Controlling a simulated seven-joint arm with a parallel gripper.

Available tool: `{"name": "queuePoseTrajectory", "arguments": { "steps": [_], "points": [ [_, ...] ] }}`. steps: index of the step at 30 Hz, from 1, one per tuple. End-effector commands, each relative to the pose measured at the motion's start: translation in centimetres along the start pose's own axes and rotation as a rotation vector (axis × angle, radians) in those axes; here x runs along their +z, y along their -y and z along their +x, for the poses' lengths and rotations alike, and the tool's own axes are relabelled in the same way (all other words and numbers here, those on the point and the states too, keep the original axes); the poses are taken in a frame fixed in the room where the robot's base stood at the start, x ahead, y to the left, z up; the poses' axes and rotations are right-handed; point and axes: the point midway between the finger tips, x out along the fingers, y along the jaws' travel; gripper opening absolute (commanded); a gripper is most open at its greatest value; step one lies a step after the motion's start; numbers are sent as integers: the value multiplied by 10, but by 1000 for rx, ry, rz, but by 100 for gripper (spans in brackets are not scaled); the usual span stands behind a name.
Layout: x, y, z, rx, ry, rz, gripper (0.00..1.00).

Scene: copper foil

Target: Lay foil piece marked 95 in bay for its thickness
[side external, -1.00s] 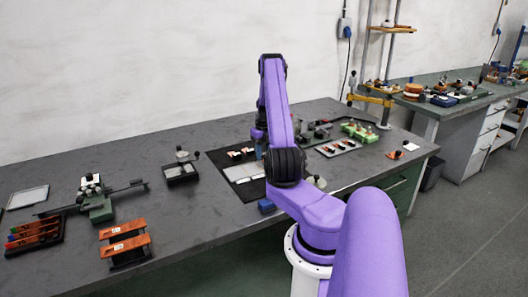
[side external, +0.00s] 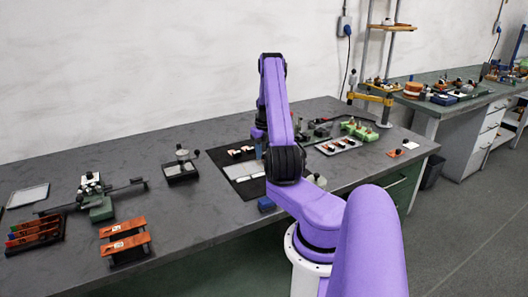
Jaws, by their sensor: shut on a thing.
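My gripper (side external: 258,140) shows only as a sliver beside my purple arm link, low over the dark mat (side external: 232,186). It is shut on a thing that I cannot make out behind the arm. Small copper-coloured pieces with dark and white parts (side external: 240,152) lie at the back of the mat. Similar pieces are on a grey tray (side external: 349,149) to the right. A flat pale grey panel (side external: 243,171) lies on the mat, partly behind the arm. No number 95 can be read, and I cannot tell which place is which bay.
Left on the bench are a green-based device with a long bar (side external: 100,205), copper-coloured plates on a stand (side external: 124,243), and a rack of coloured-ended strips (side external: 34,235). A small black-framed fixture (side external: 181,170) stands left of the mat. Green blocks (side external: 358,131) stand behind the tray.

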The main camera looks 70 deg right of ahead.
Motion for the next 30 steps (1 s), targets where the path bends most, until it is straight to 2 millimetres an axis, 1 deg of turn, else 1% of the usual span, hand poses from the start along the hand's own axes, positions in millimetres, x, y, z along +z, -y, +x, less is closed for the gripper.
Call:
{"name": "queuePoseTrajectory", "arguments": {
  "steps": [30],
  "points": [
    [0,0,11,0,0,0,6]
  ]
}}
